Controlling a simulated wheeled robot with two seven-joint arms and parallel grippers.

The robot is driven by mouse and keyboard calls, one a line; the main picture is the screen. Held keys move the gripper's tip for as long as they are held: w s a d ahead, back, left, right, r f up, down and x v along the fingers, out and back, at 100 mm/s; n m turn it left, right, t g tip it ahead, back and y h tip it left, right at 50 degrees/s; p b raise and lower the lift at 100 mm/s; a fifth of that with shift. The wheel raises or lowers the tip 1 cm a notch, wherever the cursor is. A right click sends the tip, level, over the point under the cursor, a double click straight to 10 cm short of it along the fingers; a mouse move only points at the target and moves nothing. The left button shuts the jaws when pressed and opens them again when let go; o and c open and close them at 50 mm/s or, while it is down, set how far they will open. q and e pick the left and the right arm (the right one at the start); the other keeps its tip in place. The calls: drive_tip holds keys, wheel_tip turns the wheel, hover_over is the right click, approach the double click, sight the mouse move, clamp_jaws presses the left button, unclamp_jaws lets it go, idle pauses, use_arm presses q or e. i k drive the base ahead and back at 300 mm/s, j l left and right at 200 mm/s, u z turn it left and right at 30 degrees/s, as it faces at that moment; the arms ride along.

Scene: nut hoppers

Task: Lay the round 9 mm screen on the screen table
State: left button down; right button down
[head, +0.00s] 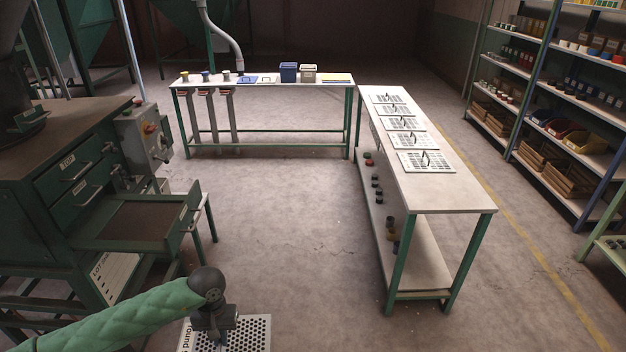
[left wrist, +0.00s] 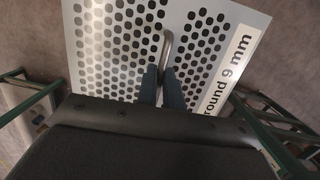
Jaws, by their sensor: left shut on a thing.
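The round 9 mm screen (left wrist: 120,45) is a pale metal plate with round holes, a wire handle and a "round 9 mm" label. It shows in the left wrist view and at the bottom of the head view (head: 250,332). My left gripper (left wrist: 166,75) is shut on the screen's handle and holds the plate above the floor; in the head view it is at the bottom (head: 214,338). The screen table (head: 440,190) stands to the right, ahead of the gripper, with several handled screens (head: 425,161) in a row on its top. Its near end is bare. My right gripper is not in view.
A green machine with an open drawer (head: 140,222) stands at the left. A back table (head: 265,82) carries bins. Shelves (head: 560,130) line the right side. Jars stand on the screen table's lower shelf (head: 415,260). The floor between is clear.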

sight(441, 190)
drive_tip(key=i+l, duration=0.1)
drive_tip(key=l, duration=0.5)
drive_tip(key=i+l, duration=0.1)
drive_tip(key=l, duration=0.5)
drive_tip(key=i+l, duration=0.15)
drive_tip(key=l, duration=0.4)
drive_tip(key=i+l, duration=0.1)
drive_tip(key=l, duration=0.5)
drive_tip(key=i+l, duration=0.1)
drive_tip(key=l, duration=0.5)
drive_tip(key=i+l, duration=0.1)
drive_tip(key=l, duration=0.5)
drive_tip(key=i+l, duration=0.15)
drive_tip(key=l, duration=0.4)
drive_tip(key=i+l, duration=0.1)
drive_tip(key=l, duration=0.5)
